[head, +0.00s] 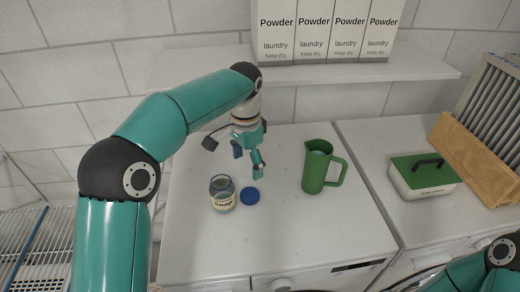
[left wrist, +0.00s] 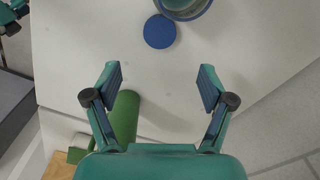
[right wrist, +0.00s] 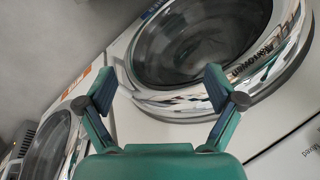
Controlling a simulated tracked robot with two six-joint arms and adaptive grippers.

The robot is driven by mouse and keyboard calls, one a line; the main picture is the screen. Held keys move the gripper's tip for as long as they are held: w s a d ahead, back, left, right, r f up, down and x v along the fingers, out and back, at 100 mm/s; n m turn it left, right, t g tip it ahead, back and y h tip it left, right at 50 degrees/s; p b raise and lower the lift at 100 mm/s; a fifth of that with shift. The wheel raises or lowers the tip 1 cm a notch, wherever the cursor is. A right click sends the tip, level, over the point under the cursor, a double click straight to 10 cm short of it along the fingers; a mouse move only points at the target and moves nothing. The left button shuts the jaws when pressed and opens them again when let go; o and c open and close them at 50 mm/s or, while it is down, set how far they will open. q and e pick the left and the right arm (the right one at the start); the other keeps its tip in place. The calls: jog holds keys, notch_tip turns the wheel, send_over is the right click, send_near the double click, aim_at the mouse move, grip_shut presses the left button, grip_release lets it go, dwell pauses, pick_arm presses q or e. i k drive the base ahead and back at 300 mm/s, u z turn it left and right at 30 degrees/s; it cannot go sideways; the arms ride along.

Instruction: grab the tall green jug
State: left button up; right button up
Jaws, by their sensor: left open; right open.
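The tall green jug (head: 317,168) stands upright on the white machine top, its handle on the right side. My left gripper (head: 248,160) is open and empty above the same top, to the left of the jug and apart from it. In the left wrist view, part of the green jug (left wrist: 124,118) shows behind the left finger of my left gripper (left wrist: 160,88). In the right wrist view my right gripper (right wrist: 160,90) is open and empty, in front of the washing machine doors. It does not show in the head view; only part of my right arm does.
A soap jar (head: 222,195) and a blue lid (head: 251,196) sit left of the jug, near my left gripper. A green-lidded box (head: 424,175) and a wooden-framed rack (head: 478,160) stand to the right. A shelf (head: 420,62) with powder boxes (head: 325,30) hangs behind.

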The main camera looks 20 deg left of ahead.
aim_at(320, 152)
jog(key=k, duration=1)
